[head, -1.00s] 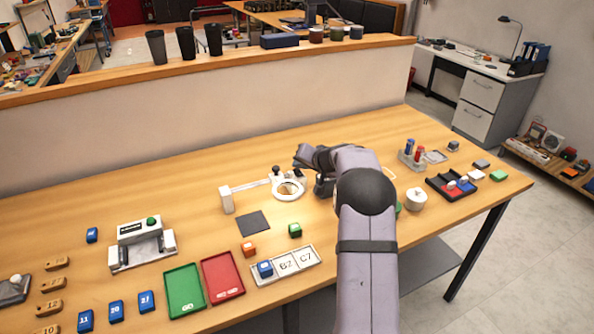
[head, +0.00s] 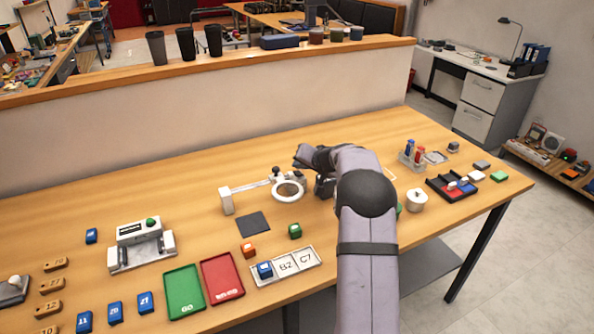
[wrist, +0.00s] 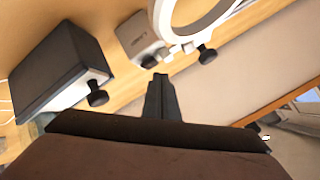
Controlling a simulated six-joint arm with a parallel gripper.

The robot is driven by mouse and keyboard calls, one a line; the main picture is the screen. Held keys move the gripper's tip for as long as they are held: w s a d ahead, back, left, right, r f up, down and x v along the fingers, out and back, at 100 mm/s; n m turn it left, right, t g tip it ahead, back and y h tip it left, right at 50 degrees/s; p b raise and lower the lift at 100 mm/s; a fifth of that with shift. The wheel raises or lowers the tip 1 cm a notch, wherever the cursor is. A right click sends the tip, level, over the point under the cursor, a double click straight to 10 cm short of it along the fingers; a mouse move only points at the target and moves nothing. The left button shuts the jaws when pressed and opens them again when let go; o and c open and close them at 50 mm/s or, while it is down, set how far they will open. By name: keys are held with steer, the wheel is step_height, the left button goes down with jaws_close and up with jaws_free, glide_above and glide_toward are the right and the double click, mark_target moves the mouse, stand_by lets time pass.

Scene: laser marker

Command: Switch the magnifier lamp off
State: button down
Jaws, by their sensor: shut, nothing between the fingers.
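The magnifier lamp (head: 272,187) stands on the bench in the head view, with a white post at left, a thin arm and a round white ring. In the wrist view the lamp's white ring (wrist: 158,14) is at the top edge. A small pale box with a printed label (wrist: 136,33) lies beside it, with black knobs (wrist: 207,54) nearby. My gripper (wrist: 160,80) is shut and empty, its tips just below the pale box in the wrist picture; contact cannot be told. In the head view its fingertips are hard to make out, right of the ring.
A dark box (wrist: 58,68) fills the left of the wrist view. A round pale container (head: 417,200) stands right of my arm.

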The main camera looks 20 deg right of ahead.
mark_target(301, 175)
steer(key=shift+s+r, duration=0.1)
steer(key=shift+r, duration=0.35)
steer(key=shift+r, duration=0.15)
steer(key=shift+s+r+p, duration=0.2)
steer(key=shift+r+p, duration=0.4)
steer(key=shift+r, duration=0.6)
steer(key=shift+s+r+p, duration=0.2)
steer(key=shift+r+p, duration=0.4)
steer(key=shift+r, duration=0.55)
